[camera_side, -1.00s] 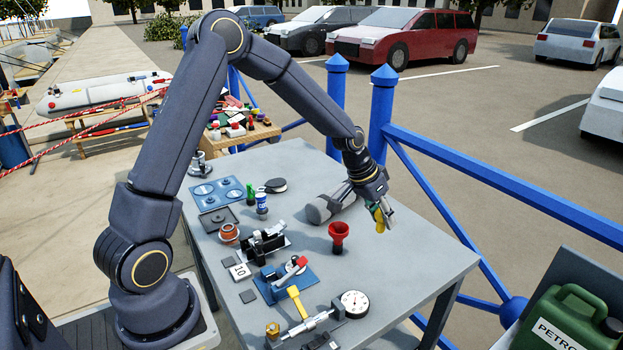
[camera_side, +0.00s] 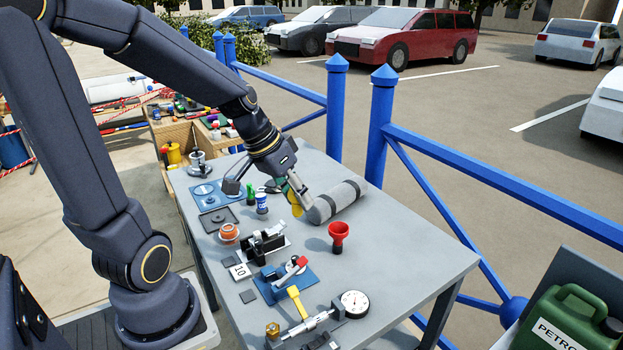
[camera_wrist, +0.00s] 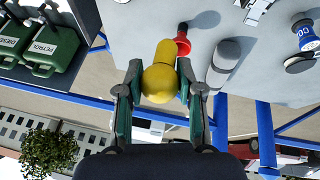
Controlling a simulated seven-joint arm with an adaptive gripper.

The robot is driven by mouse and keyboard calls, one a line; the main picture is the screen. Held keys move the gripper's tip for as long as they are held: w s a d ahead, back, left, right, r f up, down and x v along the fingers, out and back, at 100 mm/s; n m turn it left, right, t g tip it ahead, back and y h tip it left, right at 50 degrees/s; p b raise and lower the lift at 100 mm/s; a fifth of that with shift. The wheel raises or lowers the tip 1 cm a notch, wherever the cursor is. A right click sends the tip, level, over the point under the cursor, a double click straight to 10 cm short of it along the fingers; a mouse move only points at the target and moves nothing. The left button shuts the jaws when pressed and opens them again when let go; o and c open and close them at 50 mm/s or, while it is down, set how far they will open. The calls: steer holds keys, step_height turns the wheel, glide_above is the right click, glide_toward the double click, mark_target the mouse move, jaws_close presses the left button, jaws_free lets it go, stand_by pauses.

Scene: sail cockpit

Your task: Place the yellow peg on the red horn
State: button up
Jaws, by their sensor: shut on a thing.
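My gripper (camera_side: 297,202) is shut on the yellow peg (camera_wrist: 163,72), which shows in the wrist view as a yellow piece with a round bulb end and a narrower end. In the side view the peg (camera_side: 296,208) is partly hidden by the fingers and hangs above the table, near the end of a grey cylinder. The red horn (camera_side: 339,232) stands upright on the table, its wide cup upward, to the right of and nearer the camera than my gripper. In the wrist view the red horn (camera_wrist: 183,42) shows just beyond the peg.
The grey banded cylinder (camera_side: 338,201) lies right beside my gripper. A black clamp device (camera_side: 263,245), a blue fixture (camera_side: 285,280), a dial gauge (camera_side: 354,303) and an orange cup (camera_side: 228,232) crowd the table's left and front. The table right of the horn is clear.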

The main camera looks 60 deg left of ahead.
steer(key=shift+w+a+r, duration=0.45)
steer(key=shift+a+r, duration=0.1)
steer(key=shift+a, duration=0.1)
steer(key=w+f, duration=0.3)
steer(key=w, duration=0.1)
steer(key=w+a+f, duration=0.1)
steer(key=w+f, duration=0.1)
steer(key=w, duration=0.2)
steer(key=w+f, duration=0.3)
steer(key=w, duration=0.1)
steer(key=shift+a+f, duration=0.35)
steer(key=shift+a, duration=0.05)
steer(key=shift+w+a+f, duration=0.1)
steer(key=shift+w+f, duration=0.1)
steer(key=shift+f, duration=0.75)
steer(key=shift+w+f, duration=0.15)
steer(key=shift+f, duration=0.75)
steer(key=shift+f, duration=0.15)
steer(key=o, duration=1.1)
steer(key=shift+c, duration=0.2)
